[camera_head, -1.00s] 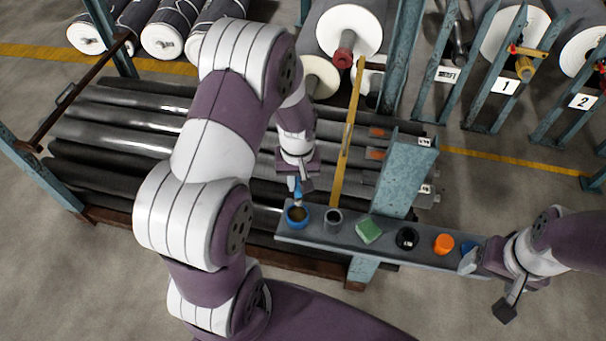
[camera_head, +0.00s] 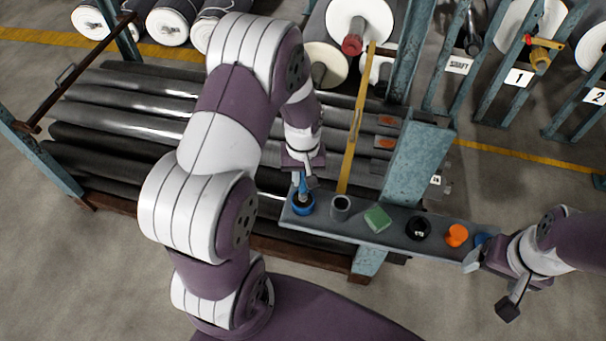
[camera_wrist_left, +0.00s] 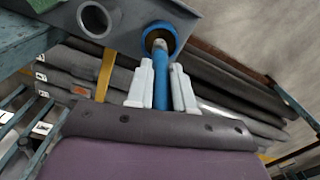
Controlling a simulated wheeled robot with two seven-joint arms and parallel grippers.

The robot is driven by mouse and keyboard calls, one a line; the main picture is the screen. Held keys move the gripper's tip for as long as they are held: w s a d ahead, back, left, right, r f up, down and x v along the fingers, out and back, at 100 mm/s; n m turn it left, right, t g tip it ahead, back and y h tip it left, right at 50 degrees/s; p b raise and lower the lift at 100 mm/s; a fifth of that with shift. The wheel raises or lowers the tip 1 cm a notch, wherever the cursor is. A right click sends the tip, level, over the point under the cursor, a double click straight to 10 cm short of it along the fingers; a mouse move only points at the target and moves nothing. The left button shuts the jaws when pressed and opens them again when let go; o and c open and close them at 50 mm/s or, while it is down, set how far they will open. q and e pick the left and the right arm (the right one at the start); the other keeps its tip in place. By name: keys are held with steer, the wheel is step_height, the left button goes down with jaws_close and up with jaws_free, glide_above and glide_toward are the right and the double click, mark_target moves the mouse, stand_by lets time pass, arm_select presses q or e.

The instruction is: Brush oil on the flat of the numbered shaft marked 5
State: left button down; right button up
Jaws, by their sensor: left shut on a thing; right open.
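My left gripper (camera_head: 303,176) is shut on a blue-handled brush (camera_head: 303,188), pointing down at a blue pot (camera_head: 302,208) at the left end of a grey shelf (camera_head: 342,224). In the left wrist view the blue handle (camera_wrist_left: 161,88) stands between the fingers, its tip at the mouth of the pot (camera_wrist_left: 159,36). The bristles are hidden, so their depth is unclear. Dark shafts (camera_head: 388,121) lie stacked in the rack behind; some end in orange faces. I cannot read a 5 on any. My right gripper (camera_head: 488,287) is open and empty beside the shelf's right end.
The shelf also holds a grey cup (camera_head: 340,206), green sponge (camera_head: 377,219), black round item (camera_head: 417,228) and orange item (camera_head: 456,235). A blue-grey post (camera_head: 415,165) and yellow bar (camera_head: 356,125) stand near the shafts. Stands labelled 1 (camera_head: 518,78) and 2 (camera_head: 594,95) are behind.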

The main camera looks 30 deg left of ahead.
arm_select(q)
steer(key=shift+f+b, duration=0.3)
steer(key=shift+f, duration=0.25)
stand_by(0.5)
steer(key=shift+s, duration=0.1)
stand_by(1.0)
step_height(320, 180, up, 7)
steer(key=p, duration=0.7)
stand_by(0.5)
